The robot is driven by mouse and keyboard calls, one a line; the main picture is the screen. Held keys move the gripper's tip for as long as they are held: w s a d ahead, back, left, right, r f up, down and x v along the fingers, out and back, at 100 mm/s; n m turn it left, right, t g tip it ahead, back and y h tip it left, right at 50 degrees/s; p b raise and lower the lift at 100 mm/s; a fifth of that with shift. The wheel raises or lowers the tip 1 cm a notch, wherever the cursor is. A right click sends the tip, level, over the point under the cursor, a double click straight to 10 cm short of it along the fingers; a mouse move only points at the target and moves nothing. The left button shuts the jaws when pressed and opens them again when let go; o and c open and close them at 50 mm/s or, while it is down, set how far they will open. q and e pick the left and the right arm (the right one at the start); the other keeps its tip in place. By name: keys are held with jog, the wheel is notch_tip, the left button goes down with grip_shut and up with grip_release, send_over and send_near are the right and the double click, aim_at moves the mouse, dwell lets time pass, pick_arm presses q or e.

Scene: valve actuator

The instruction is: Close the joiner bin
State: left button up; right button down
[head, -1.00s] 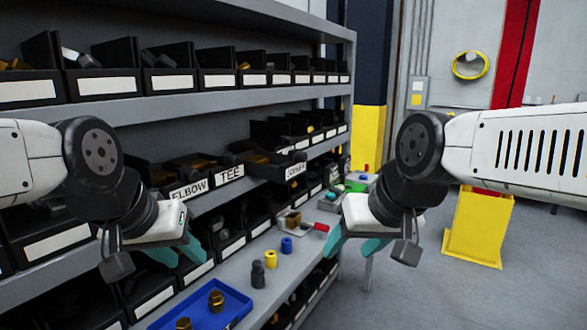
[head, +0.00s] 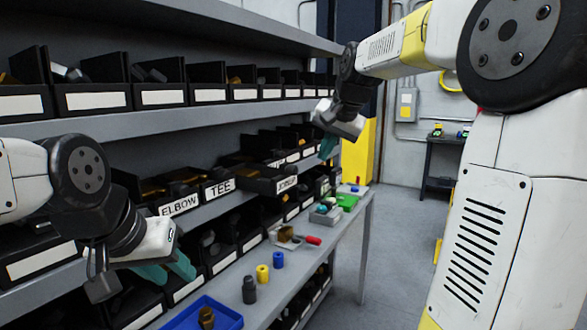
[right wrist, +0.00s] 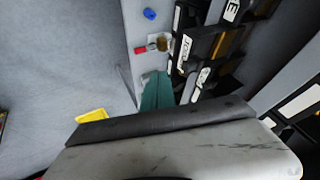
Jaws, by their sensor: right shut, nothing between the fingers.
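The joiner bin (head: 266,183) is a black bin with a white "JOINER" label on the middle shelf row, right of the TEE bin. It juts out past its neighbours, pulled forward. It also shows in the right wrist view (right wrist: 189,45), with its label readable. My right gripper (head: 328,147) is raised to the right of the joiner bin, apart from it, with teal fingers shut and empty. Those fingers point toward the bin area in the right wrist view (right wrist: 157,92). My left gripper (head: 170,272) hangs low at the left, in front of the lower bins, its two teal fingers apart and empty.
The ELBOW bin (head: 181,206) and TEE bin (head: 219,188) sit left of the joiner bin. Below, a grey ledge (head: 310,262) holds a blue tray (head: 228,318), a yellow fitting (head: 262,274) and a red-handled tool (head: 313,240). My right arm fills the right side.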

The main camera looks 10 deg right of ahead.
jog(key=w+a+f, duration=0.2)
jog(key=w+f, duration=0.1)
jog(key=w, duration=0.3)
jog(key=w+a+f+m, duration=0.1)
jog(key=w+a+f, duration=0.1)
jog(key=w+f, duration=0.2)
jog(key=shift+w+f, duration=0.25)
jog(key=shift+w, duration=0.85)
jog(key=shift+a, duration=0.1)
